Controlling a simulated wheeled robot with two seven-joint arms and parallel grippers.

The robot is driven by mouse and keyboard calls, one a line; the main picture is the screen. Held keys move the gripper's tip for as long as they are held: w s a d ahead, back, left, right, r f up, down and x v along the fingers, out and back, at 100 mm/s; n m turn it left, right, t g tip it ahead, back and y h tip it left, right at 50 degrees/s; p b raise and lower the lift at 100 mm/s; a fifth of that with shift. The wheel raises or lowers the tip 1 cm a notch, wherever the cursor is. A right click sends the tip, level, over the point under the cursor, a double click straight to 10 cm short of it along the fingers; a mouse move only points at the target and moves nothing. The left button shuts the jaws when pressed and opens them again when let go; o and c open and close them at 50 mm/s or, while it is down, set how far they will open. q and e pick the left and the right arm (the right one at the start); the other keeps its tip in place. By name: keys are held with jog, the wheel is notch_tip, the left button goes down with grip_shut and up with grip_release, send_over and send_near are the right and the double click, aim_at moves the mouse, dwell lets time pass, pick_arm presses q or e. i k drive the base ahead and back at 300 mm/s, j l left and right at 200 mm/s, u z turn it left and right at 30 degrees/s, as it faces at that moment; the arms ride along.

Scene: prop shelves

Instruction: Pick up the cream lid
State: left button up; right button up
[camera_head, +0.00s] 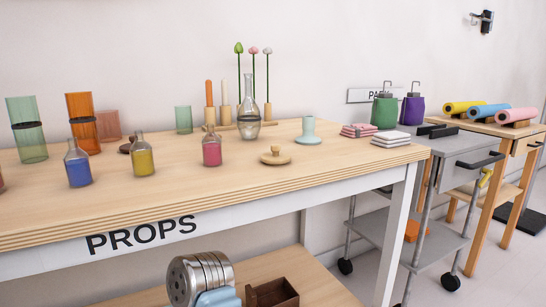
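A round, flat cream lid (275,158) with a small knob on top lies on the wooden top of the props table (330,148), right of the middle. It lies flat with its knob up, and clear wood surrounds it. Neither of my grippers is in this view.
A pale teal candlestick-like piece (308,132) is behind right. The table front near the lid is free.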

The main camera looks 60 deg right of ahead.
aim_at(275, 158)
jog(key=z, duration=1.85)
jog(key=l+z, duration=0.1)
jog(key=k+l, duration=0.05)
